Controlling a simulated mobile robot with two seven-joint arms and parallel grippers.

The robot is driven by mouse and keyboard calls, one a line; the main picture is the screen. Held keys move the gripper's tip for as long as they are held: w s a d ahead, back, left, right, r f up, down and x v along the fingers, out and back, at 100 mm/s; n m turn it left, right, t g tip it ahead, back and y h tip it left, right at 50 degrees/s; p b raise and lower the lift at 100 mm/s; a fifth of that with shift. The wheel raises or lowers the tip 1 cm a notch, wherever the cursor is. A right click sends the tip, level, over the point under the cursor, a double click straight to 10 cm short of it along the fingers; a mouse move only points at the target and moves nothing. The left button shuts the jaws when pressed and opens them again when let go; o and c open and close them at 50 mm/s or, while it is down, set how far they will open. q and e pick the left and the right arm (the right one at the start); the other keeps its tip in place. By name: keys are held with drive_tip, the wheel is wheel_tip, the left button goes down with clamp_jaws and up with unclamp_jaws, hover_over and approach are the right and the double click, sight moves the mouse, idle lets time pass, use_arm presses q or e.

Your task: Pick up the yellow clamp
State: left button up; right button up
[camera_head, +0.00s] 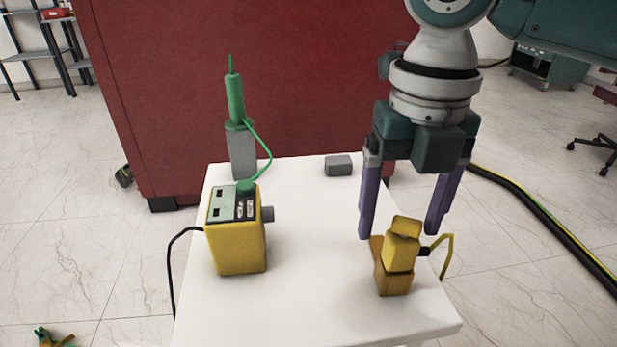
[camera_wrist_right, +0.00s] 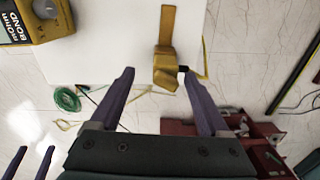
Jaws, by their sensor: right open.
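The yellow clamp (camera_head: 395,278) stands upright at the right front part of the white table (camera_head: 320,290). A thin yellow cable leaves its right side. In the right wrist view the clamp (camera_wrist_right: 167,70) lies between and just beyond my purple fingertips. My right gripper (camera_head: 400,235) is open and points down, its fingers spread to either side of the clamp's top and slightly behind it. I see no grip on the clamp. In the right wrist view, two purple fingertips of my left gripper (camera_wrist_right: 32,152) stand apart at the lower left; nothing shows between them.
A yellow meter box (camera_head: 238,245) stands on the table's left. Behind it, a green probe (camera_head: 235,97) sits on a grey holder (camera_head: 241,152). A small grey block (camera_head: 338,165) lies at the back edge. A large red cabinet (camera_head: 250,70) stands behind. The table's middle is clear.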

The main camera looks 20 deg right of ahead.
sight(399, 232)
wheel_tip(399, 232, down, 4)
drive_tip(key=shift+s+r+b, duration=0.1)
drive_tip(key=shift+r+b, duration=0.05)
drive_tip(key=shift+b, duration=0.35)
drive_tip(key=f, duration=0.1)
drive_tip(key=f+b, duration=0.1)
drive_tip(key=f, duration=0.1)
drive_tip(key=f+b, duration=0.1)
drive_tip(key=shift+d+f, duration=0.35)
drive_tip(key=shift+d, duration=0.05)
drive_tip(key=c, duration=0.3)
drive_tip(key=shift+r, duration=0.1)
clamp_jaws()
